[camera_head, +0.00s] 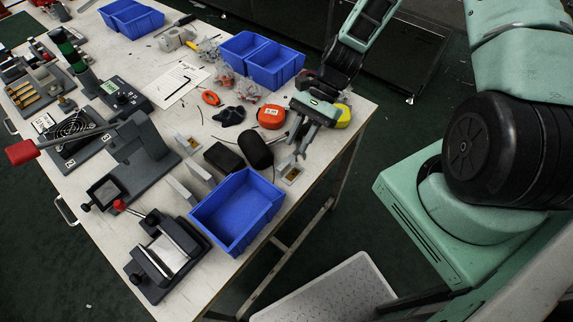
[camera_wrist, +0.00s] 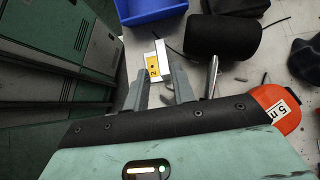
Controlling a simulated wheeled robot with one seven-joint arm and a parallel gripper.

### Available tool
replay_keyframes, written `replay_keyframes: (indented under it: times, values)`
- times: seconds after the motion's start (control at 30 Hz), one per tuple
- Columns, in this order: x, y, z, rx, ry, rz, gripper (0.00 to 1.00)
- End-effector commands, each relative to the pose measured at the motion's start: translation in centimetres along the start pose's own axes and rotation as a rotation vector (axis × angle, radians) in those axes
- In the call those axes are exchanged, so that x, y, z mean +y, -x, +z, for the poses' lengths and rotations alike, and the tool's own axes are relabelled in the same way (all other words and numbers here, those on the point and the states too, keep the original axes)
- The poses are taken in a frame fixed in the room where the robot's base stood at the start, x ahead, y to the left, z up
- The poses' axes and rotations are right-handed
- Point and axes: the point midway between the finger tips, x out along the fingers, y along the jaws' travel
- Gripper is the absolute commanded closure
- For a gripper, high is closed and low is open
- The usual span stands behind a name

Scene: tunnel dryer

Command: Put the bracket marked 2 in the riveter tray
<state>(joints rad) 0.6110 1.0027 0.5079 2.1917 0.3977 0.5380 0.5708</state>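The bracket marked 2 (camera_wrist: 152,68) is a small pale metal angle with a yellow label, standing on the table near its right edge. It also shows in the head view (camera_head: 291,174). My gripper (camera_wrist: 161,76) is open and empty, its fingertips pointing at the bracket from close by; it also shows in the head view (camera_head: 299,147). I cannot tell the exact gap. No tray carries a readable riveter name. A dark bench tool with a red-tipped lever (camera_head: 166,255) stands at the near end, beside an empty blue bin (camera_head: 237,213).
A black cylinder (camera_head: 256,150) lies just left of my gripper, and an orange tape measure (camera_head: 271,117) is behind it. Other brackets (camera_head: 187,143) stand farther left. A press with a long red-handled lever (camera_head: 140,150) stands at the left. More blue bins (camera_head: 276,66) are at the back.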

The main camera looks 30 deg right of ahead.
Motion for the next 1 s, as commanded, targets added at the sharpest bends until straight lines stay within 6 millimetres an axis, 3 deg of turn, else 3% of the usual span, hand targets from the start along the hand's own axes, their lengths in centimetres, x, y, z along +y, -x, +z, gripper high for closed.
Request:
replay_keyframes:
  times: [0.33,0.6,0.93,1.0]
  values:
    - [-0.1,-2.9,0.2,-0.002,0.001,0.002,0.75]
    - [-0.3,-6.4,0.2,-0.001,0.001,0.001,0.75]
    - [-0.4,-7.0,0.0,0.002,0.001,-0.001,0.75]
    - [-0.4,-7.0,0.0,0.002,0.001,-0.001,0.94]
